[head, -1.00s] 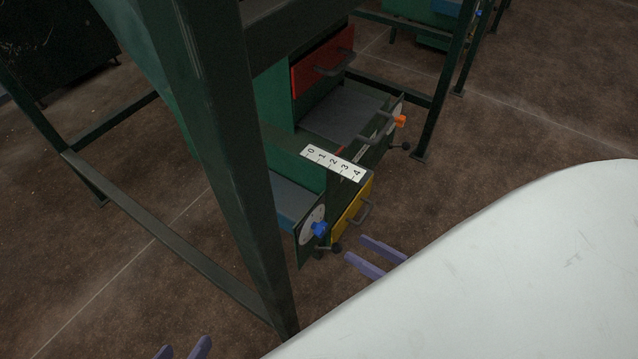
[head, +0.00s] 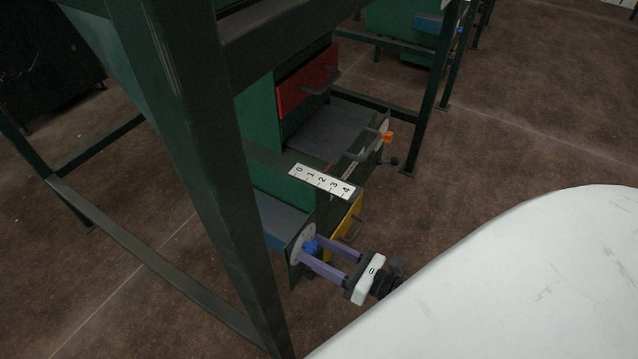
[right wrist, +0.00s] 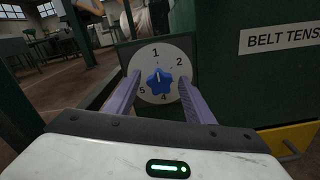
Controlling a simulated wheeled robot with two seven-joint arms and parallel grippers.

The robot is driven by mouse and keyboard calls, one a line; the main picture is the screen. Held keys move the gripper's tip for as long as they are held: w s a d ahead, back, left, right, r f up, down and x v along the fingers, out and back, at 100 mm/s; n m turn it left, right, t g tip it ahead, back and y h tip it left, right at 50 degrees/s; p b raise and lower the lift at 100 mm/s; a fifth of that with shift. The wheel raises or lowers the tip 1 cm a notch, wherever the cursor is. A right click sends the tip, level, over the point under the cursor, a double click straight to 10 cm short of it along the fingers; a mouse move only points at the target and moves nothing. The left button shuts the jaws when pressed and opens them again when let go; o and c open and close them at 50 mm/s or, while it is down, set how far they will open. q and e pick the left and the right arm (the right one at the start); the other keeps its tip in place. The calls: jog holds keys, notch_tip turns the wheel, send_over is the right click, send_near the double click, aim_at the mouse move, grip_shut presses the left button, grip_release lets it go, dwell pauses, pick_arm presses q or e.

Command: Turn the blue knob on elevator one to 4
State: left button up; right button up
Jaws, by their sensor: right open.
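The blue knob (head: 310,247) sits on a round white dial (head: 297,245) on the green machine's end plate. In the right wrist view the star-shaped blue knob (right wrist: 159,82) is at the centre of the dial (right wrist: 152,56), with 1 at the top, 2 at upper right, 4 at the bottom and 5 at lower left. The white mark on the knob points up, near 1. My right gripper (head: 318,253) is open, its purple fingers on either side of the knob. In the right wrist view its fingertips (right wrist: 160,78) flank the knob with gaps; contact is not visible. My left gripper is out of view.
A 0 to 4 scale strip (head: 321,181) lies above the dial. A yellow panel (head: 346,228) with a handle is beside it, and a red drawer (head: 308,82) and an orange knob (head: 387,137) are farther back. A dark green post (head: 205,170) stands left of the dial.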

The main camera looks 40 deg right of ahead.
jog(key=c, duration=1)
jog(key=shift+c, duration=0.2)
